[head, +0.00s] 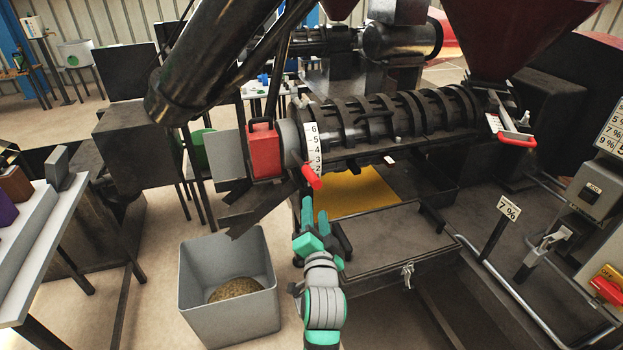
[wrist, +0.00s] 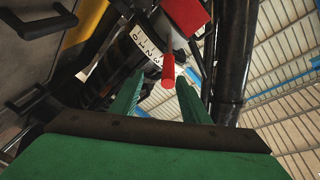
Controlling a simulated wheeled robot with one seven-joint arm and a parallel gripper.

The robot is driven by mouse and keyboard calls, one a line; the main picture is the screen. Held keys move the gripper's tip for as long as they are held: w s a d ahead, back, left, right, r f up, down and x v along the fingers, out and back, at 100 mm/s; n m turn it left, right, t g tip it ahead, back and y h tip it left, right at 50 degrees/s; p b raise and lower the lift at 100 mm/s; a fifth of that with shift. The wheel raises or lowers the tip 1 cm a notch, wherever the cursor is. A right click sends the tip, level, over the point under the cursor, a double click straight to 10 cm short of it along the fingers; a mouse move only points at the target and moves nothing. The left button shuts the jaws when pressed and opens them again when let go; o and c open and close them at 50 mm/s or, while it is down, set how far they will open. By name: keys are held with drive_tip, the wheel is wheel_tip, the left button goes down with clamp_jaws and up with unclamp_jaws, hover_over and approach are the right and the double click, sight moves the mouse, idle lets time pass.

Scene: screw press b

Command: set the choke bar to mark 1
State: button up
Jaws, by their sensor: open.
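The choke bar ends in a red grip (head: 313,178) at the lower part of the white number scale (head: 313,143) on the press's left end. In the head view, 6 down to 2 can be read above the grip, which hides the lower marks. In the wrist view, 0 to 3 show on the scale (wrist: 143,45), with the red grip (wrist: 168,70) in front near the 3; I cannot tell the exact mark. My gripper (head: 316,214) is open, just below the grip. In the wrist view the grip appears between the fingertips, apart from both fingers.
A red block (head: 264,149) with a handle sits left of the scale. A grey bin (head: 228,305) with brown material stands on the floor at lower left. A dark lidded box (head: 385,245) lies right of my gripper. A second red handle (head: 517,139) is at the press's right end.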

sight(311, 178)
drive_tip(key=w, duration=0.4)
drive_tip(key=w+r, duration=0.1)
drive_tip(key=w, duration=0.3)
drive_tip(key=w+a+r, duration=0.1)
drive_tip(key=w, duration=0.3)
drive_tip(key=shift+r, duration=0.2)
